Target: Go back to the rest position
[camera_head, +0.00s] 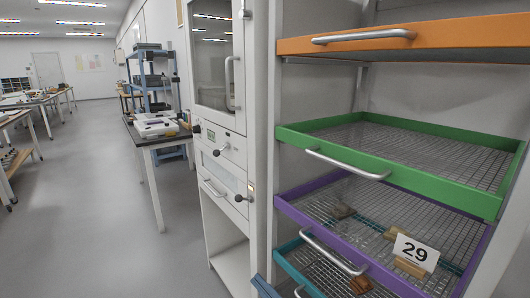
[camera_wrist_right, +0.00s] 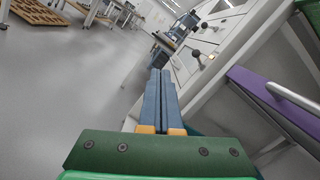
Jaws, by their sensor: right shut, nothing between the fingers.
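My right gripper (camera_wrist_right: 160,74) shows in the right wrist view. Its two long blue fingers lie side by side, shut and empty, over the grey floor in front of the cabinet. The purple tray's edge and its metal handle are to the right of the fingers, apart from them. My left gripper is in neither view.
The rack at right holds an orange tray (camera_head: 455,37), an empty green tray (camera_head: 349,155), a purple tray (camera_head: 308,215) and a teal tray (camera_head: 293,258). Brown sherds (camera_head: 360,285) and a "29" card (camera_head: 416,252) show low down. A white cabinet (camera_head: 222,125) adjoins; the floor left is open.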

